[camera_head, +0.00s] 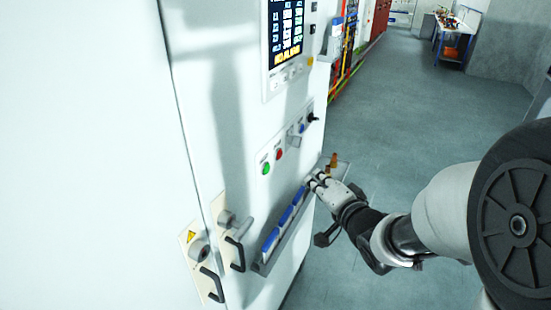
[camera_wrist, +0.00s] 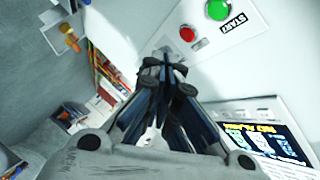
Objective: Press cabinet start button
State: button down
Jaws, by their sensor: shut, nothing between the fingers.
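The white cabinet (camera_head: 235,130) fills the left and middle of the head view. Its green button (camera_head: 265,168) sits at the lower left end of a row of controls, beside a red button (camera_head: 279,154). In the wrist view the green button (camera_wrist: 218,9) is at the top edge, next to a label reading START (camera_wrist: 234,22), with the red button (camera_wrist: 187,33) to its lower left. My gripper (camera_head: 315,179) is below and right of the buttons in the head view, apart from the green one. Its fingers (camera_wrist: 165,66) are shut and empty.
A blue switch (camera_head: 301,128) and a black knob (camera_head: 312,117) continue the row. A lit display panel (camera_head: 285,38) is above. A narrow ledge with blue items (camera_head: 284,219) runs beneath the controls near my gripper. Two dark handles (camera_head: 236,253) are at lower left. Open floor (camera_head: 430,120) lies right.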

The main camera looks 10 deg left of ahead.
jog(key=w+a+b, duration=0.1)
jog(key=w+a, duration=0.2)
jog(key=a, duration=0.5)
jog(key=shift+b, duration=0.3)
jog(key=shift+a, duration=0.15)
dwell(1.3)
jog(key=shift+w+a, duration=0.1)
jog(key=shift+a, duration=0.25)
jog(key=shift+w+a+b, duration=0.2)
jog(key=shift+a+b, duration=0.25)
dwell(0.7)
jog(key=shift+d, duration=0.1)
jog(key=shift+s+d, duration=0.35)
jog(key=shift+d, duration=0.4)
jog(key=shift+s+d, duration=0.3)
jog(key=shift+d, duration=0.5)
jog(key=shift+s+d, duration=0.25)
jog(key=shift+d, duration=0.5)
jog(key=shift+s+d, duration=0.3)
jog(key=shift+d, duration=0.5)
